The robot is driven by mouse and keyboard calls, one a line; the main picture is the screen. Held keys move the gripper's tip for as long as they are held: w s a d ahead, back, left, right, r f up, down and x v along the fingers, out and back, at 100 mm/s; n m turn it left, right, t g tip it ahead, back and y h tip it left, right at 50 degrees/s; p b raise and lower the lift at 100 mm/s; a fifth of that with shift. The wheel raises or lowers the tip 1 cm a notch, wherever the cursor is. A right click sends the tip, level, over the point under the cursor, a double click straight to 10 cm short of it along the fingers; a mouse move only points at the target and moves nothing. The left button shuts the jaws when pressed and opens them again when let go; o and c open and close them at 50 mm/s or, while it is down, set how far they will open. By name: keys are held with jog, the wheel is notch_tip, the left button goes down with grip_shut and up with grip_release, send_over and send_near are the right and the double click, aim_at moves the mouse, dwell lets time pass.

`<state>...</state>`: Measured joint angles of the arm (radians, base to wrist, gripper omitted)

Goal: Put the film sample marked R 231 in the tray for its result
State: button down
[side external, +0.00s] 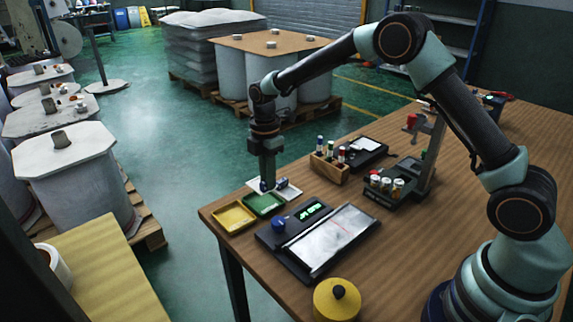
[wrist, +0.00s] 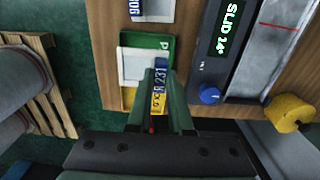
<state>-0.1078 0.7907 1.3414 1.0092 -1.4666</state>
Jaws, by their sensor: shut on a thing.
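My gripper (side external: 266,187) is shut on the film sample marked R 231 (wrist: 160,78), by its blue and yellow tag, between the two fingers in the wrist view. A pale square film (wrist: 133,64) shows at the tag's left and seems to belong to it. The green tray (side external: 263,204) lies just nearer than my gripper in the side view; in the wrist view the green tray (wrist: 152,41), with a letter P, is partly behind the sample. The yellow tray (side external: 233,217) is left of the green one; a yellow edge (wrist: 128,98) shows under the sample.
Another blue-tagged white sample (side external: 289,190) lies beyond the green tray. A tester with a blue knob (side external: 278,225) and lit display (wrist: 231,28) reading SLID 14° stands to the right. A wooden vial rack (side external: 328,168) and a yellow weight (side external: 337,300) stand on the table.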

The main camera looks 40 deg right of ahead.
aim_at(268, 192)
jog(key=shift+f, duration=2.4)
jog(key=shift+f, duration=0.25)
jog(key=shift+c, duration=1)
grip_release()
jog(key=shift+r, duration=3.55)
